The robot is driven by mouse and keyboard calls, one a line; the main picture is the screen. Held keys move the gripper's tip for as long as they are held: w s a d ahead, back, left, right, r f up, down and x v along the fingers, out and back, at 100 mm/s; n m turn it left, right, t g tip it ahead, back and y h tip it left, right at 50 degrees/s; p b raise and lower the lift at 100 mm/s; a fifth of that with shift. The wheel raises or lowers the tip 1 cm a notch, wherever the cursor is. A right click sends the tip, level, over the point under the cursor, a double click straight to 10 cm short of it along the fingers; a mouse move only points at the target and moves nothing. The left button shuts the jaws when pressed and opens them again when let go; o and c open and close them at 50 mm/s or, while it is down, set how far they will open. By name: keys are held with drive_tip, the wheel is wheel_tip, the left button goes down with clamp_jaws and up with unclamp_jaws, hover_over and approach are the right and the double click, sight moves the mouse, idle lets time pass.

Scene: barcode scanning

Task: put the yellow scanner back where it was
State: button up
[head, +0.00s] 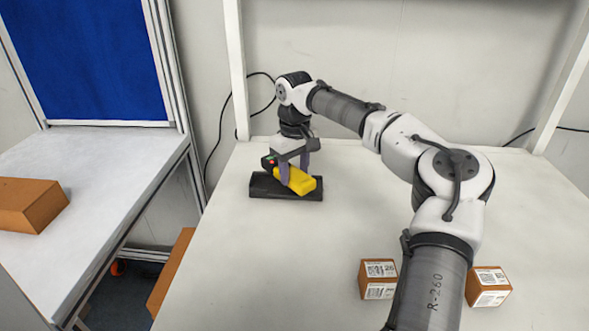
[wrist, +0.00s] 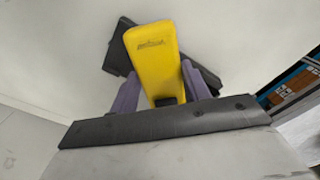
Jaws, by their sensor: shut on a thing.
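The yellow scanner (head: 304,182) is held between the fingers of my gripper (head: 292,172) at the back left of the white table. It also shows in the wrist view (wrist: 153,60), with a purple-grey finger on each side. My gripper (wrist: 158,92) is shut on it. The black stand (head: 262,187) lies on the table directly below and behind the scanner; parts of it show on both sides of the scanner in the wrist view (wrist: 118,52). The scanner lies at an angle across the stand. I cannot tell whether it touches the stand.
Two small brown boxes with barcode labels stand at the front right, one left (head: 378,279) and one right (head: 488,286) of my arm. The middle of the white table (head: 280,260) is clear. A grey table (head: 95,170) with a brown box (head: 30,205) stands at the left.

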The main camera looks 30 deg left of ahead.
sight(294, 173)
drive_tip(key=shift+f, duration=0.25)
drive_tip(key=shift+f, duration=0.25)
drive_tip(key=o, duration=1.1)
drive_tip(key=shift+o, duration=0.2)
drive_tip(key=shift+r, duration=0.1)
wheel_tip(294, 173, up, 13)
drive_tip(key=b, duration=0.1)
